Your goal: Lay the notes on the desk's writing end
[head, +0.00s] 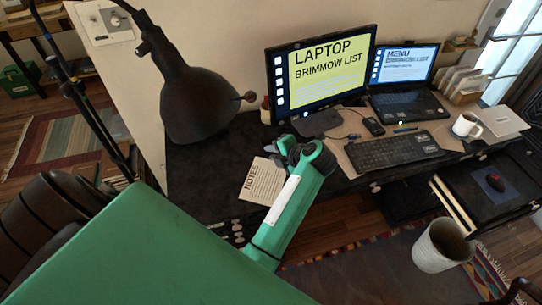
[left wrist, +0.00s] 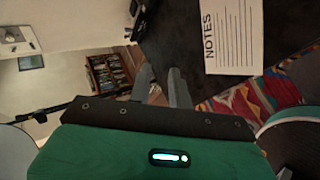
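The notes (head: 262,182), a cream sheet headed NOTES with ruled lines, lie flat on the dark desk (head: 200,175), near its front edge on the left part. My left gripper (head: 272,147) is over the desk at the sheet's far right corner and covers a little of it. In the left wrist view the notes (left wrist: 232,38) lie to the right of the fingers, apart from them. The two fingers of my left gripper (left wrist: 162,86) stand apart with nothing between them. My right gripper is not in view.
A black lamp (head: 195,100) stands at the desk's left. A monitor (head: 320,75), laptop (head: 405,85), keyboard (head: 393,150) and white mug (head: 467,126) fill the right part. Bare desk surrounds the lamp and notes.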

